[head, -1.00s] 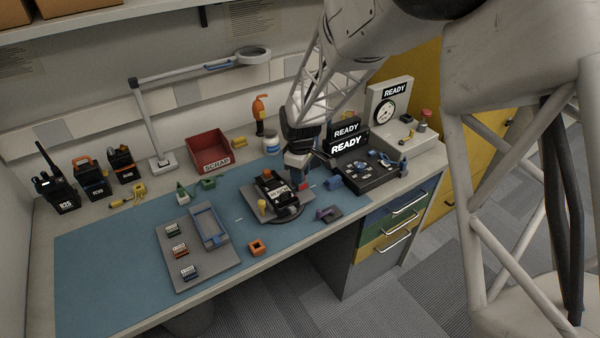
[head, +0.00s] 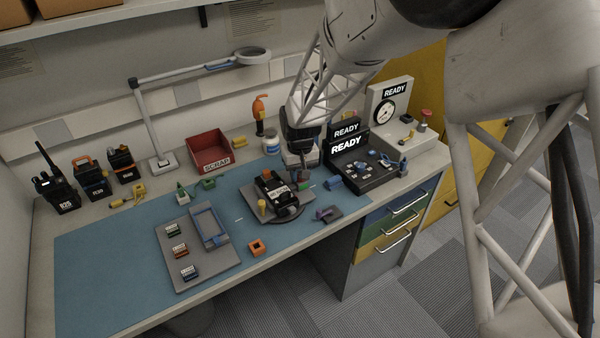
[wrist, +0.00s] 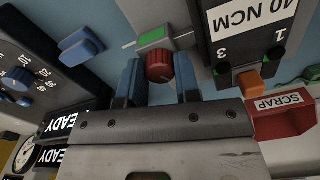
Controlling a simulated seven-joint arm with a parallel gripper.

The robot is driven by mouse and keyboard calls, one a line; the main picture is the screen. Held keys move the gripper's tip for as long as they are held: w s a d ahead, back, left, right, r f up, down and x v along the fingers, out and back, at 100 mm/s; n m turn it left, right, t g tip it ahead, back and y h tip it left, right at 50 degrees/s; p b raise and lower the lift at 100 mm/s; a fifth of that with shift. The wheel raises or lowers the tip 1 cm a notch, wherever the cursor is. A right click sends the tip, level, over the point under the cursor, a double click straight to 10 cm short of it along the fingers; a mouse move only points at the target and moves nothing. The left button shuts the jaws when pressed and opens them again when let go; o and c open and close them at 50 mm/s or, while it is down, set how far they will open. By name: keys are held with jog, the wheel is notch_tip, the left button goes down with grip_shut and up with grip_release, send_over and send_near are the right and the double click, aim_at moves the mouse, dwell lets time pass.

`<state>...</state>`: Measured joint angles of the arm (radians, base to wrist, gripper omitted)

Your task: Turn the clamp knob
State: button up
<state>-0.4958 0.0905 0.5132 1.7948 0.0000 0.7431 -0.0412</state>
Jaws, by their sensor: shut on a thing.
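The red clamp knob (wrist: 160,67) sits beside a small green block (wrist: 152,38) in the wrist view. A black unit (head: 272,188) with a white label lies in the fixture; the label reads "40 NCM" in the wrist view.
A console (head: 365,170) reading READY stands close at the right. A blue block (head: 333,183) and a grey piece with a purple part (head: 326,214) lie near. The red SCRAP bin (head: 209,150) is behind. A grey tray (head: 181,284) is at left; the mat's far left is clear.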

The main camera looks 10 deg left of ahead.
jog(key=shift+r+m, duration=0.1)
jog(key=shift+m, duration=0.2)
jog(key=o, duration=0.9)
jog(key=shift+r, duration=3.85)
jog(key=shift+d, duration=0.1)
